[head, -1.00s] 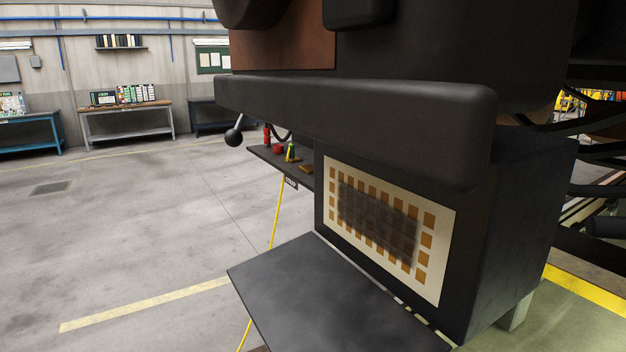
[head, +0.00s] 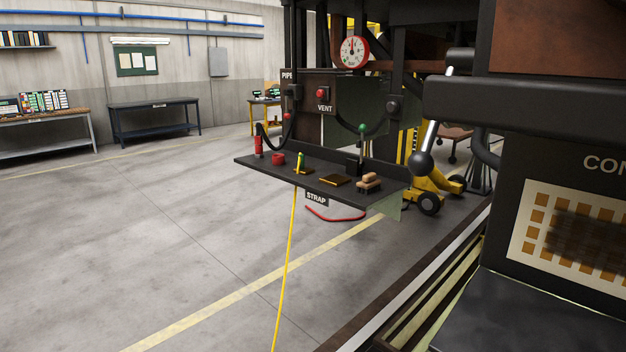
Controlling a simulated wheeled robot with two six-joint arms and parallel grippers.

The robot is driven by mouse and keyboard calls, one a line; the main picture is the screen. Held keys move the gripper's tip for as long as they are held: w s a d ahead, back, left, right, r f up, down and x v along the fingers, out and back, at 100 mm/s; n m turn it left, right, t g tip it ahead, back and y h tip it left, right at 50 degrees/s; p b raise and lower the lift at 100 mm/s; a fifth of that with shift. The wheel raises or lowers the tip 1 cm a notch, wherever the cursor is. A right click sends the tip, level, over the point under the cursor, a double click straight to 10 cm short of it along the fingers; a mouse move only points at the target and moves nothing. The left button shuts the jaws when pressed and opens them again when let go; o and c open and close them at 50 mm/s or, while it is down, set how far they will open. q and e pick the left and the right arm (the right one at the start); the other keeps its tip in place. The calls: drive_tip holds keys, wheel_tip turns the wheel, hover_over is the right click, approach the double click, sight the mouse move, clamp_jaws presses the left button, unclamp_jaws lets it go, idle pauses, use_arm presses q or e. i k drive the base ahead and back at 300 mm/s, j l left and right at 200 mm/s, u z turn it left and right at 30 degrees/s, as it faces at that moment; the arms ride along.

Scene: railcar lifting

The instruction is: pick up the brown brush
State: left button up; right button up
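A small brown brush (head: 369,181) with a tan top lies near the right end of a dark shelf (head: 262,165) fixed to the railcar. A flat dark item with a yellowish edge (head: 334,181) lies just left of it. Neither of my grippers shows in the head view, so nothing touches the brush.
The shelf also bears a red cup-like thing (head: 278,159), a red cylinder (head: 258,146) and a small green-and-yellow item (head: 300,163). A yellow strap (head: 286,265) runs to the floor. Open floor (head: 150,240) lies left.

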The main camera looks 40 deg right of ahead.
sight(369, 185)
drive_tip(key=i+l+z, duration=0.1)
drive_tip(key=i+z, duration=0.35)
drive_tip(key=i+j+z, duration=0.15)
drive_tip(key=i+z, duration=0.35)
drive_tip(key=i, duration=0.2)
drive_tip(key=i+j+z, duration=0.3)
drive_tip(key=i+z, duration=0.15)
drive_tip(key=i, duration=0.1)
